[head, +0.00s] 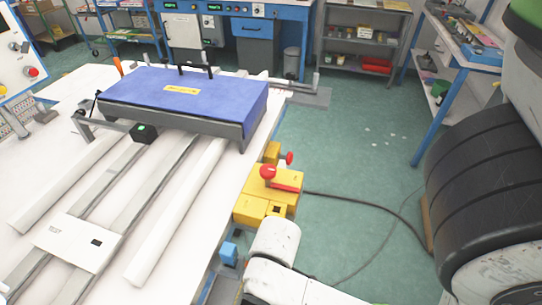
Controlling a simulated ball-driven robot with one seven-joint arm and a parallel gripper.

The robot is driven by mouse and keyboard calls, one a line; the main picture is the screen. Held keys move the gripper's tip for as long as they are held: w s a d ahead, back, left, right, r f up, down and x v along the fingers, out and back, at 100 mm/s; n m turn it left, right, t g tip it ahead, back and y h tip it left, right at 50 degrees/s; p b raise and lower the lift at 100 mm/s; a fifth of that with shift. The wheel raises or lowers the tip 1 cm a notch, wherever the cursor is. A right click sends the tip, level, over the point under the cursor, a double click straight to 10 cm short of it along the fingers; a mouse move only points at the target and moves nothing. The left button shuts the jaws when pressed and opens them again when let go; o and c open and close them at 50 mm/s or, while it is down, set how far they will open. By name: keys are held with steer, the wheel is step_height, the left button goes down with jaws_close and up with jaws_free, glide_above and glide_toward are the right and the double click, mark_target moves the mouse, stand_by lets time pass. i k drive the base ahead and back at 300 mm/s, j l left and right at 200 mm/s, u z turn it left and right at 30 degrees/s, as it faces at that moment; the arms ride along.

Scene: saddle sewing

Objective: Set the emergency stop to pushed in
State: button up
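A red mushroom-shaped button (268,172) stands up on top of a yellow housing (286,202) at the right edge of the white table. A second red knob (290,158) shows just behind it, on a smaller yellow block (272,151). Another red button (32,72) sits on the white control panel at the far left. I cannot tell from this view whether any of these buttons is pushed in. White links of my arm reach up from the bottom to just in front of the yellow housing.
A blue padded slab (185,99) lies on a frame across the white table (180,272), above long rails. A dark cable (350,200) runs over the green floor (345,125) right of the table. Shelves (365,45) and a blue workbench (270,12) stand behind.

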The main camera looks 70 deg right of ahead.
mark_target(289, 158)
steer(key=k+j, duration=0.2)
steer(key=z, duration=0.7)
steer(key=i+z, duration=0.1)
steer(key=z, duration=0.2)
steer(key=i+z, duration=0.15)
steer(key=z, duration=0.15)
